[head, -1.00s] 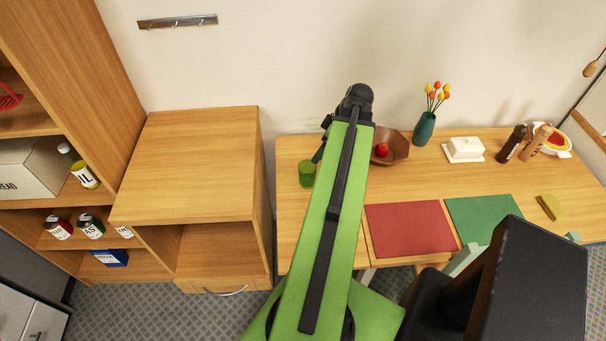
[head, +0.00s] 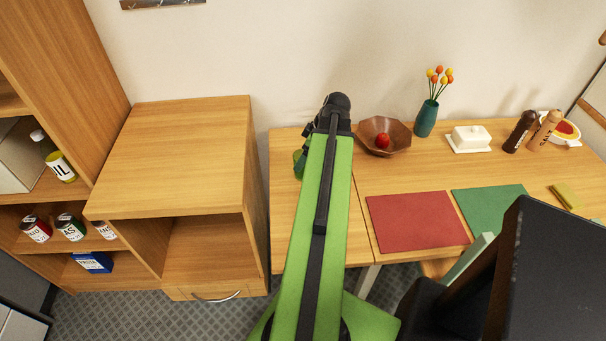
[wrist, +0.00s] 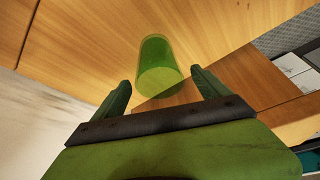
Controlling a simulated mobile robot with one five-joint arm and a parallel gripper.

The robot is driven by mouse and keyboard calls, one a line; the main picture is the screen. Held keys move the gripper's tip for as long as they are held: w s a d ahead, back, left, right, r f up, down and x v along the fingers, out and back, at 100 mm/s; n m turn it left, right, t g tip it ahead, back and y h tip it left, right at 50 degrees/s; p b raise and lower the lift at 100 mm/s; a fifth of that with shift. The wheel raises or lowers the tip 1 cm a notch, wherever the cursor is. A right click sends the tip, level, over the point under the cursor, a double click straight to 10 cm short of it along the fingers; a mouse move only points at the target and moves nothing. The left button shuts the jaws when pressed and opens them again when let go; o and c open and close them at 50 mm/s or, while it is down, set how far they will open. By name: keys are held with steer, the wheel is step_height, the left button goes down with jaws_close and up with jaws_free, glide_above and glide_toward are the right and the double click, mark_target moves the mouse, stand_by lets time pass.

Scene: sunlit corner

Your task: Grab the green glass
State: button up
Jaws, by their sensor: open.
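The green glass (wrist: 158,66) is see-through and stands on the wooden table (wrist: 90,40), ahead of my gripper in the wrist view. My gripper (wrist: 160,88) is open, with one dark green finger on each side of the picture. The near end of the glass lies roughly in line with the gap between the fingertips. I cannot tell whether it is between them. In the head view, a small part of the green glass (head: 298,162) shows at the left of my arm; the arm hides most of it. The fingers are mostly hidden there.
Right of my arm are a wooden bowl (head: 395,144) with a red fruit (head: 383,141), a teal vase (head: 426,118), a butter dish (head: 470,138) and red and green mats (head: 415,222). A wooden cabinet (head: 185,150) stands left of the table. The wall is behind.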

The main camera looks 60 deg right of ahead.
steer(key=b+x, duration=0.4)
steer(key=x, duration=0.1)
steer(key=shift+r, duration=0.15)
steer(key=c, duration=1.7)
